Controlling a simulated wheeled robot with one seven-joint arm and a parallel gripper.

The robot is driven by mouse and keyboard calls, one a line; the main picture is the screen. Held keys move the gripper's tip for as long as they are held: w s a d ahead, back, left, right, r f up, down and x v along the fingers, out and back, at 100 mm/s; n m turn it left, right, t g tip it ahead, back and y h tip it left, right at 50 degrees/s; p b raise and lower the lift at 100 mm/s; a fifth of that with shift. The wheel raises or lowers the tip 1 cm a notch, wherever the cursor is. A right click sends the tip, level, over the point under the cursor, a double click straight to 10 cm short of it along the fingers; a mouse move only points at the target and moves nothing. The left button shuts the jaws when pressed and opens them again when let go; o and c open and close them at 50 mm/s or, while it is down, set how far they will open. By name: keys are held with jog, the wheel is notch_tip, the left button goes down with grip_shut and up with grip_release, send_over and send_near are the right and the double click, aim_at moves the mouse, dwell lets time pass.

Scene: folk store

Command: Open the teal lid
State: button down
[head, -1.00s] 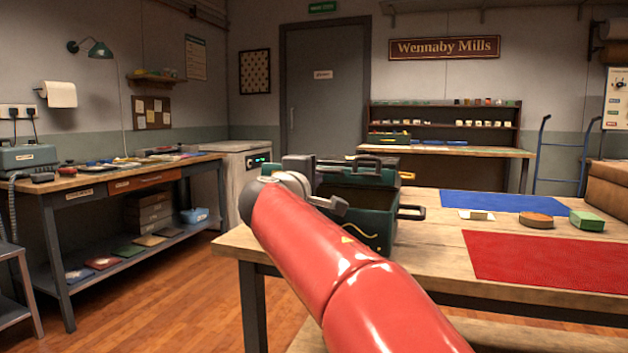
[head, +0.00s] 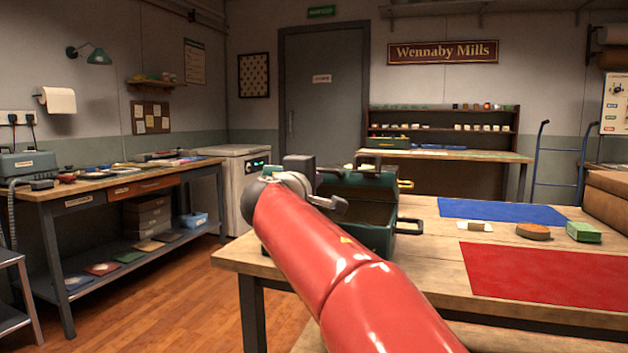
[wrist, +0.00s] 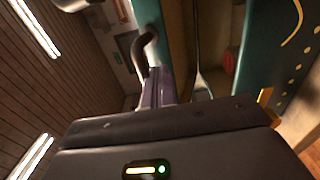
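The teal box (head: 379,238) stands on the near bench, partly behind my red arm. Its teal lid (head: 352,181) is raised at the back, and the box's open inside shows below it. In the wrist view the lid (wrist: 174,40) is a narrow teal strip with a dark curved handle (wrist: 150,50). The box's front (wrist: 285,40) carries yellow marks. My gripper (wrist: 157,88) has its narrow fingers close together right by the handle. I cannot tell whether they grip it.
A long side bench (head: 130,180) stands left. Open floor (head: 185,290) lies between the benches.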

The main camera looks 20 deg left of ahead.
jog(key=shift+w+r+p, duration=0.3)
jog(key=shift+r+p, duration=0.35)
jog(key=shift+r, duration=0.4)
jog(key=r+p, duration=0.1)
jog(key=w+r+p, duration=0.1)
jog(key=shift+d+p, duration=0.1)
jog(key=shift+p, duration=0.2)
jog(key=shift+w, duration=0.1)
